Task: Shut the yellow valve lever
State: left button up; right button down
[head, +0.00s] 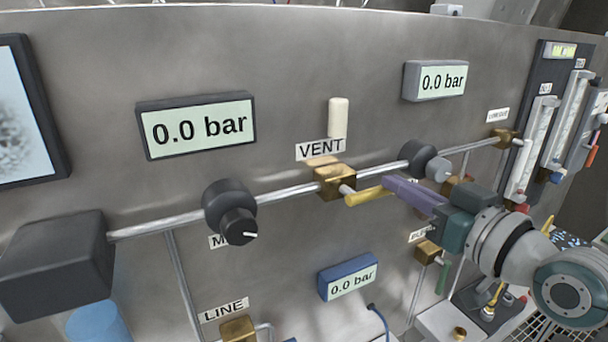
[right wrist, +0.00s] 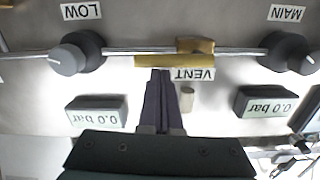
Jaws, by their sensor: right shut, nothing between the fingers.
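The yellow valve lever (head: 366,196) sits on the brass valve body (head: 334,184) below the VENT label. It points right, roughly along the steel pipe. In the right wrist view, which is upside down, the yellow lever (right wrist: 152,61) also lies along the pipe beside the brass body (right wrist: 195,46). My right gripper (head: 388,184) is shut and empty, its purple fingertips close to the lever's free end. In the right wrist view the fingertips (right wrist: 161,73) come right up to the lever's edge; I cannot tell whether they touch. My left gripper is not in view.
A black knob (head: 228,208) is left of the valve and a dark knob with a grey cap (head: 420,158) is right of it, near my right fingers. A blue gauge (head: 347,277) sits below. A green lever (head: 442,279) hangs below my right gripper.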

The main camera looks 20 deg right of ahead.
jog(key=shift+f+m, duration=0.2)
jog(key=shift+m, duration=0.1)
jog(key=a+f+m+b, duration=0.3)
jog(key=f+m+b, duration=0.3)
jog(key=m+b, duration=0.4)
jog(key=shift+s+f+m+y+b, duration=0.15)
jog(key=shift+f+m+y+b, duration=0.2)
jog(key=shift+m, duration=2.75)
jog(key=shift+a, duration=0.1)
